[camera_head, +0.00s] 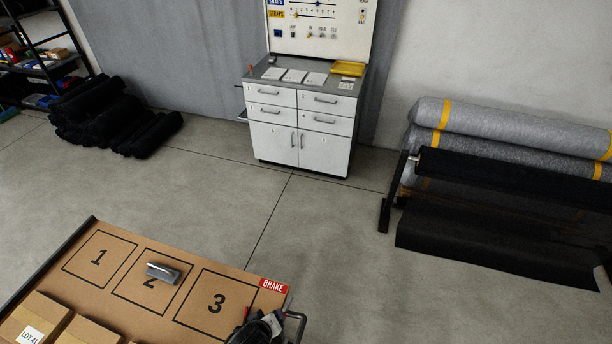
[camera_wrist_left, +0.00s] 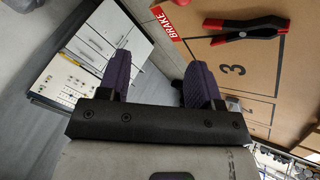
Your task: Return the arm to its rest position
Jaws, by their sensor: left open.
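My left gripper (camera_wrist_left: 160,78) shows in the left wrist view, its two purple-padded fingers apart with nothing between them. It hangs over the floor side of the cart top (camera_wrist_left: 290,45), near the end with the red BRAKE label (camera_wrist_left: 172,25). A dark shape at the bottom of the head view, beside that cart corner, may be part of this gripper; I cannot tell for sure. A hand tool with red and black handles (camera_wrist_left: 245,27) lies on the cart top, apart from the fingers. My right gripper is in neither view.
In the head view, a grey metal piece (camera_head: 163,272) lies on square 2, and cardboard boxes (camera_head: 35,318) stand at the near left. A white drawer cabinet (camera_head: 300,130) stands at the back, fabric rolls (camera_head: 510,130) at the right. The floor between is clear.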

